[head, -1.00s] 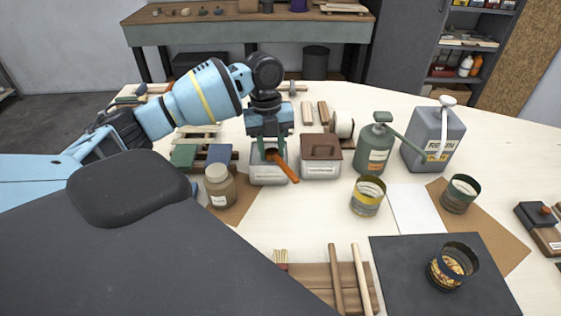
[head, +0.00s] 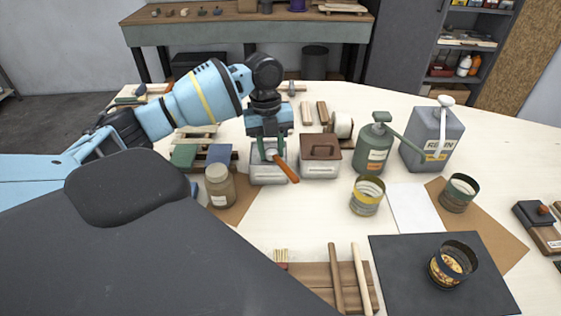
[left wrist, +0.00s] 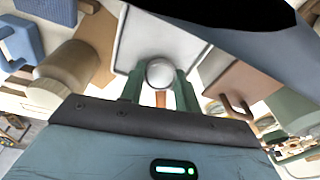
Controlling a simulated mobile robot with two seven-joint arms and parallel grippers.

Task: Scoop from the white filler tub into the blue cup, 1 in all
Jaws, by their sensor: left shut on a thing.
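My left gripper (head: 271,151) is shut on a scoop with an orange-brown handle (head: 287,171). It holds the scoop over the open white filler tub (head: 268,177). In the left wrist view the scoop's round bowl (left wrist: 160,73) looks white and sits between the green fingers, with the pale tub (left wrist: 128,50) beyond. I cannot tell whether the bowl touches the filler. A cup with a dark, perhaps navy, band (head: 453,264) stands on the black mat with yellowish bits inside; it may be the blue cup. My right gripper is not in view.
A tub with a brown lid (head: 320,156) stands right beside the white tub, and a jar (head: 220,186) to its left. A yellow-banded cup (head: 367,196), a green-banded cup (head: 459,194), a green pump bottle (head: 374,150) and a grey jug (head: 432,140) stand to the right.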

